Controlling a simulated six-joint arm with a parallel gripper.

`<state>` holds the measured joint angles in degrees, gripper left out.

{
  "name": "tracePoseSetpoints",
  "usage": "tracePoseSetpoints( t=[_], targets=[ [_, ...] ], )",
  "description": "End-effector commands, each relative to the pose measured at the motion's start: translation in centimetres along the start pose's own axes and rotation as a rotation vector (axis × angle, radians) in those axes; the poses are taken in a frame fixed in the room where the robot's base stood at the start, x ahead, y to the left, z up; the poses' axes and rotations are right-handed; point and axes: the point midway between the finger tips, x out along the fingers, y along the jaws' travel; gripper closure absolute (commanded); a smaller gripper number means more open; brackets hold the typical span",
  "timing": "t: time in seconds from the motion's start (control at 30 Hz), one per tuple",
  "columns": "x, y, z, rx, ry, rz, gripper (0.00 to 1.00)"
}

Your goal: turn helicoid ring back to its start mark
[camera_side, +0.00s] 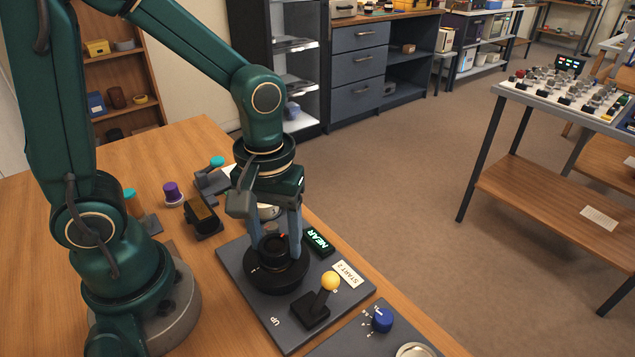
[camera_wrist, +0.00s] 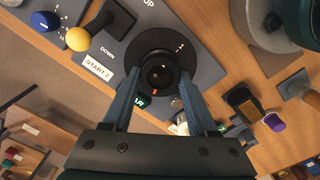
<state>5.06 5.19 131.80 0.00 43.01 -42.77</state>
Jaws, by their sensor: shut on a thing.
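The helicoid ring (camera_side: 272,252) is a black round part standing on a wider black round base (camera_side: 276,279), bolted flat on a grey plate (camera_side: 236,262). My gripper (camera_side: 278,243) points down over it, with its two fingers closed against opposite sides of the ring; the wrist view shows the same grip (camera_wrist: 160,76). A red mark (camera_wrist: 154,91) on the ring faces the side with the lit NEAR display (camera_side: 318,241). A small white mark (camera_wrist: 180,48) shows on the base, away from the red one. A START 2 label (camera_side: 348,273) lies on the plate. The fingers hide parts of the ring's sides.
A lever with a yellow knob (camera_side: 330,281) stands on the same plate near the ring. A blue knob (camera_side: 382,319) is on another plate in front. A purple-topped part (camera_side: 172,193) and a dark block (camera_side: 203,216) stand to the left on the wooden bench.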

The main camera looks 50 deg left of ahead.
Motion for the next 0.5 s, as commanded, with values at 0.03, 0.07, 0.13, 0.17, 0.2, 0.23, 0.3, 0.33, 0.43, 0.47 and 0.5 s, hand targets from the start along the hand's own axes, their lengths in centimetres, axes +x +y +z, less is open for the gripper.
tracePoseSetpoints(
  t=[0.03, 0.07, 0.13, 0.17, 0.2, 0.23, 0.3, 0.33, 0.43, 0.47, 0.5],
  targets=[
    [-0.01, -0.03, 0.01, -0.038, -0.001, 0.0, 0.97],
    [-0.01, -0.04, 0.02, -0.06, -0.001, 0.0, 0.97],
    [-0.01, -0.06, 0.02, -0.109, -0.001, 0.0, 0.97],
    [-0.01, -0.07, 0.02, -0.13, -0.001, 0.0, 0.97],
    [-0.01, -0.08, 0.02, -0.154, -0.001, 0.0, 0.97],
    [-0.01, -0.09, 0.03, -0.17, -0.001, 0.0, 0.97],
    [-0.01, -0.1, 0.03, -0.206, -0.001, 0.0, 0.97],
    [-0.01, -0.11, 0.03, -0.22, -0.001, 0.0, 0.97],
    [0.0, -0.13, 0.04, -0.256, -0.001, 0.0, 0.97],
    [-0.01, -0.13, 0.04, -0.264, -0.001, 0.0, 0.97],
    [-0.01, -0.13, 0.04, -0.275, -0.001, 0.0, 0.97]
  ],
)
